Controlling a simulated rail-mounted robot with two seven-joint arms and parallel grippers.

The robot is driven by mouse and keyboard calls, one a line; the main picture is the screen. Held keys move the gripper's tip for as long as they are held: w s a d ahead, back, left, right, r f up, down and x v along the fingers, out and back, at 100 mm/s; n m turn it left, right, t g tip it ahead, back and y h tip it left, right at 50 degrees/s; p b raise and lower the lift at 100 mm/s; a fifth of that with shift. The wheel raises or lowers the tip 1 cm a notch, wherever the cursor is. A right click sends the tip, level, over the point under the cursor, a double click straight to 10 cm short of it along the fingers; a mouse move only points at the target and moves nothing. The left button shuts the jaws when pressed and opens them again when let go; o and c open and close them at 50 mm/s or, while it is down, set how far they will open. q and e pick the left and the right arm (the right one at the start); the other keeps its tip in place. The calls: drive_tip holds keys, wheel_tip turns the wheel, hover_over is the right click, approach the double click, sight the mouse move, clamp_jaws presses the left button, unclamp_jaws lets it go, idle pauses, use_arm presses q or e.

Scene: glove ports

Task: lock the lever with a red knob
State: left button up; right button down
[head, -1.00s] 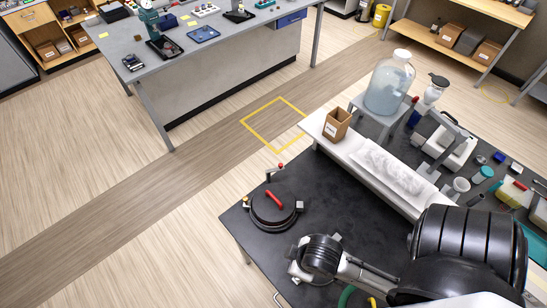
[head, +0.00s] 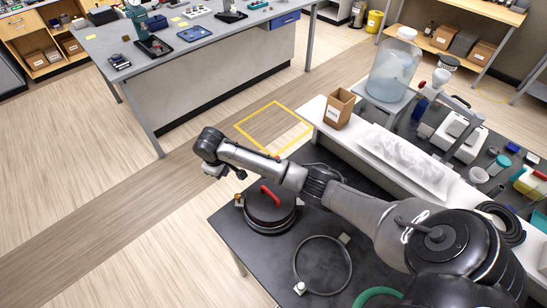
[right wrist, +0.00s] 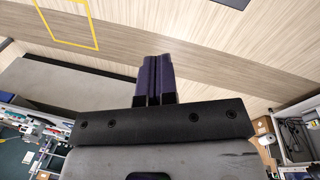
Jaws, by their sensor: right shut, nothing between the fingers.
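No red knob shows in that view. My left gripper is not in view.
An open ring (head: 298,266) with small clamps lies at the bench front. A white raised shelf (head: 372,150) carries a cardboard box (head: 339,108), with a large water jug (head: 394,70) behind it. Floor is free left of the bench.

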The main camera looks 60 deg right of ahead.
use_arm(q)
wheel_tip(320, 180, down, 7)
drive_tip(key=b, duration=0.6)
use_arm(e)
drive_tip(key=s+d+r+m+g+y, duration=0.1)
drive_tip(key=d+r+m+y, duration=0.1)
drive_tip(key=d, duration=1)
drive_tip(key=s+d+r+m+g+y, duration=0.1)
drive_tip(key=d+r+m, duration=0.3)
drive_tip(key=d, duration=0.7)
drive_tip(key=shift+s+d+m+g+y, duration=0.15)
drive_tip(key=shift+d+m+g+y, duration=0.35)
drive_tip(key=shift+m, duration=0.5)
drive_tip(key=shift+a, duration=0.2)
use_arm(q)
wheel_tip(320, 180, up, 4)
drive_tip(key=p, duration=0.3)
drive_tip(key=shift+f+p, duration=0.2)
drive_tip(key=shift+p, duration=0.2)
use_arm(e)
drive_tip(key=s+a+f, duration=0.3)
drive_tip(key=s+f, duration=0.2)
drive_tip(key=f, duration=0.5)
drive_tip(key=shift+s+a, duration=0.4)
drive_tip(key=shift+f, duration=0.1)
